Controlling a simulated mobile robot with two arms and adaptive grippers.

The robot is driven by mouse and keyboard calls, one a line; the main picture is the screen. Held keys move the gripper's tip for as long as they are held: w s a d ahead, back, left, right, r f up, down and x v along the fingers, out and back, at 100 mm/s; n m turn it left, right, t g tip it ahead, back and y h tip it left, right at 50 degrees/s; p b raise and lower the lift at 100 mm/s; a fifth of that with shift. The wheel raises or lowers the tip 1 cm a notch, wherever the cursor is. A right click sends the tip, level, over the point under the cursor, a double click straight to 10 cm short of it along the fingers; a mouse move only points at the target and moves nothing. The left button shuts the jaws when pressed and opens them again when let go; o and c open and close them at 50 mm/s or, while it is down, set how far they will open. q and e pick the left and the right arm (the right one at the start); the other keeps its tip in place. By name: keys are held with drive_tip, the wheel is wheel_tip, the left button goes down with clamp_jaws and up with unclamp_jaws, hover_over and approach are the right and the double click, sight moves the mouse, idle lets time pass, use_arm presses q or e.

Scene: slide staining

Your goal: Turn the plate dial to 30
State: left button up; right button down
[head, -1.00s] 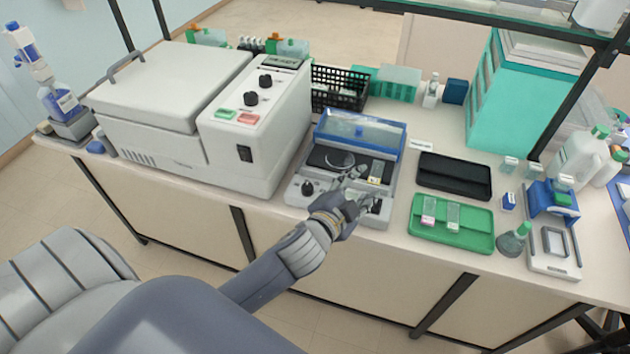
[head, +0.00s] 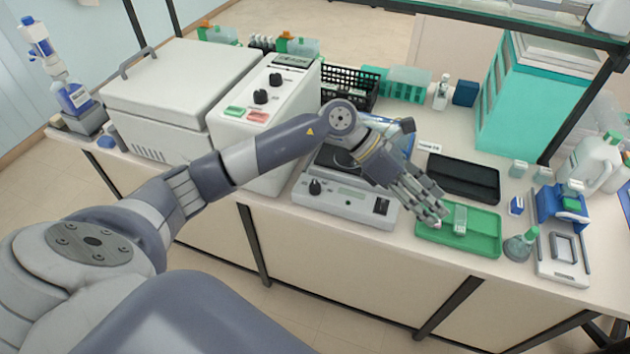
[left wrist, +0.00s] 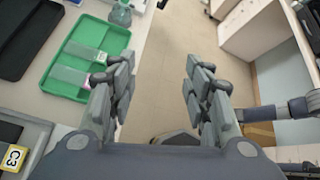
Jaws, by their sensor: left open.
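The small grey plate device (head: 345,205) stands at the middle of the bench. Its black dial (head: 315,187) is at the front left; its setting is too small to read. My left arm crosses over the device and hides part of its top and blue lid. My left gripper (head: 432,212) is open and empty, right of the device, above the left part of the green tray. In the left wrist view its fingers (left wrist: 160,72) are spread apart, with the left ones overlapping the tray's edge.
The green tray (head: 485,240) holds glass slides (left wrist: 68,75). A black tray (head: 465,178) lies behind it. A large white machine (head: 262,110) with two knobs stands left of the device. A small flask (head: 520,245) stands right of the green tray.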

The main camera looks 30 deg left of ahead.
use_arm(q)
drive_tip(key=w+a+f+m+g+y, duration=0.1)
drive_tip(key=a+f+m+y, duration=0.15)
drive_tip(key=a+y, duration=0.9)
drive_tip(key=n+g, duration=0.1)
approach(315, 185)
drive_tip(key=f+p, duration=0.1)
drive_tip(key=f, duration=0.3)
drive_tip(key=f+p, duration=0.2)
drive_tip(key=f, duration=0.2)
drive_tip(key=shift+s+a, duration=0.15)
drive_tip(key=shift+s, duration=0.05)
drive_tip(key=shift+f+p, duration=0.35)
drive_tip(key=shift+f, duration=0.15)
drive_tip(key=c, duration=1.1)
